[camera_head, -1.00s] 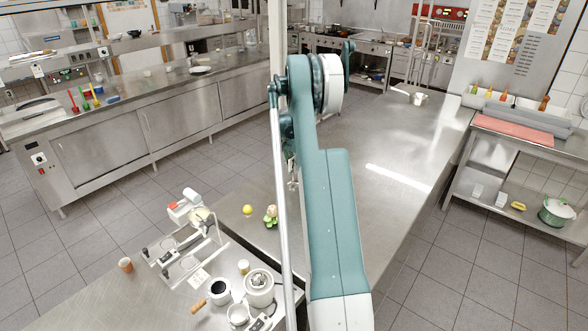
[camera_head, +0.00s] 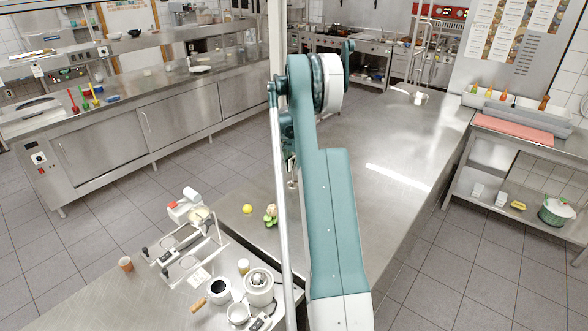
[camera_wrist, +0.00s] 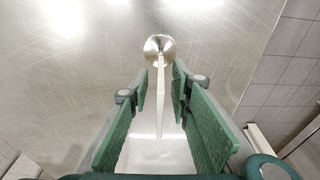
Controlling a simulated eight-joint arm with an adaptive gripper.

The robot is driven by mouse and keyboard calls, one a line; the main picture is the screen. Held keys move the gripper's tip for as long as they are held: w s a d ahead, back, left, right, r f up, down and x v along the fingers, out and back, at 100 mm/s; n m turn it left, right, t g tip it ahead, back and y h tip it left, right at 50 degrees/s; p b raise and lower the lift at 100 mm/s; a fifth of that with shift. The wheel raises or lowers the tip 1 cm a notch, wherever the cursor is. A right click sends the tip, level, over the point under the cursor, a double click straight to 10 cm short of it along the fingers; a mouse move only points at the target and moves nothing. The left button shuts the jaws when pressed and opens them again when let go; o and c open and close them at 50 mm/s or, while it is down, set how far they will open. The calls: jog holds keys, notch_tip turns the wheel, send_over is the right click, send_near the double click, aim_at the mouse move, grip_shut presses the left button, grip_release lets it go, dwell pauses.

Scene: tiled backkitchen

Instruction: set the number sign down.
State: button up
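In the wrist view, the number sign (camera_wrist: 160,92) has a round metal base (camera_wrist: 159,44), a thin stem and a pale plate (camera_wrist: 158,156). The plate is nearest the camera, and the base is beyond the fingertips over the steel worktop. My gripper (camera_wrist: 160,82) has green finger pads on both sides of the sign. The pads appear to meet the plate's side edges, while gaps show beside the stem. I cannot tell whether the base touches the steel. In the head view my arm hides the gripper and sign.
The long steel worktop (camera_head: 400,145) is largely clear. A flower-like figure (camera_head: 270,215) and a yellow ball (camera_head: 247,209) stand on its near left part. A small pale container (camera_head: 420,98) stands towards the far right. A shelf with a red board (camera_head: 512,131) is at right.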

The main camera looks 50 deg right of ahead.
jog(key=r, duration=0.4)
jog(key=a+r, duration=0.1)
jog(key=r, duration=0.7)
jog(key=shift+a+b, duration=0.3)
jog(key=shift+a, duration=0.1)
dwell(0.3)
